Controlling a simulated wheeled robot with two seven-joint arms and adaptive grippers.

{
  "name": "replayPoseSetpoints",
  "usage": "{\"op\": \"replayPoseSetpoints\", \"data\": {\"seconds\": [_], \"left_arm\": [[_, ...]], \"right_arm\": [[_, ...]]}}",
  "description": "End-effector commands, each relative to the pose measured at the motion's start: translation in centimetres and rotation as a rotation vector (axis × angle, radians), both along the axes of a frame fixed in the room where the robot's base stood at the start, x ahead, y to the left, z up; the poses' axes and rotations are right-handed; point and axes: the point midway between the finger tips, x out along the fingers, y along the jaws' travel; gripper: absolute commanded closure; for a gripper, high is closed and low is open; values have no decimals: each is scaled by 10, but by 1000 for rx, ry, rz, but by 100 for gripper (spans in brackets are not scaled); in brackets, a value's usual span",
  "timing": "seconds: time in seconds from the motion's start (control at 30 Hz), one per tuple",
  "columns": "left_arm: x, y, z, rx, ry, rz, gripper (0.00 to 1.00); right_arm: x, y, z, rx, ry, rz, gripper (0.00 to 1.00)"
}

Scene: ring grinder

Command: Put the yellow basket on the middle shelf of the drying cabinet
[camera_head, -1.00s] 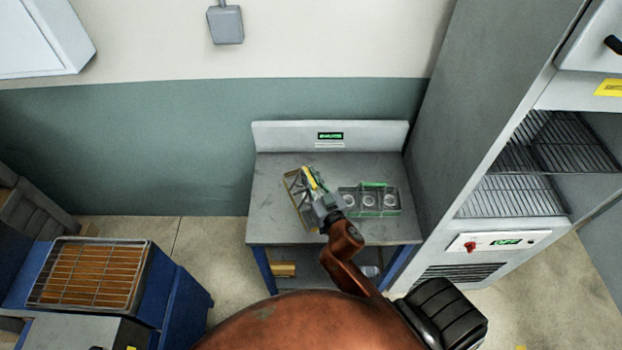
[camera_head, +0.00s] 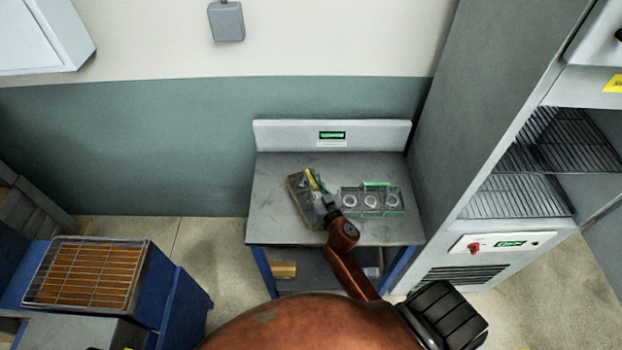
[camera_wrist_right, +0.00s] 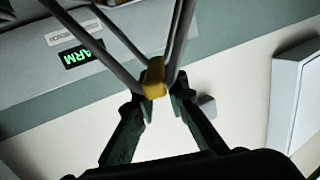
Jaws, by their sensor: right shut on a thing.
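The yellow basket (camera_head: 300,203) is a small wire basket at the left of the grey bench's top in the head view. It is turned at an angle, and I cannot tell whether it touches the bench. My right gripper (camera_head: 320,190) is over it. In the right wrist view my right gripper (camera_wrist_right: 157,100) is shut on the basket's yellow handle grip (camera_wrist_right: 154,80), where grey wires meet. The drying cabinet (camera_head: 490,150) stands at the right with an open front showing wire shelves (camera_head: 520,196). My left gripper is not in view.
A basket with a green handle (camera_head: 372,201) holding round pieces stands close right of the yellow basket. The grey bench (camera_head: 275,230) has a raised back panel (camera_head: 290,134). A blue unit with a wire-topped tray (camera_head: 85,275) stands at the lower left.

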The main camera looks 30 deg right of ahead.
Motion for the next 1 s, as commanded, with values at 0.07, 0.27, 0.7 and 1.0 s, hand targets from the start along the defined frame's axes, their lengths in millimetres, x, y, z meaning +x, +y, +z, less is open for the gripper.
{"op": "replayPoseSetpoints", "data": {"seconds": [0.07, 0.27, 0.7, 1.0], "left_arm": [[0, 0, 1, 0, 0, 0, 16], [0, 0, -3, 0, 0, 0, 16], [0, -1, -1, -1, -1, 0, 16], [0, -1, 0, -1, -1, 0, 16]], "right_arm": [[1, 0, 4, -2, -5, 1, 100], [1, 0, 0, 0, -5, 1, 100], [0, 0, -1, 0, -1, 0, 70], [-19, 2, 1, 2, 1, -1, 70]]}}
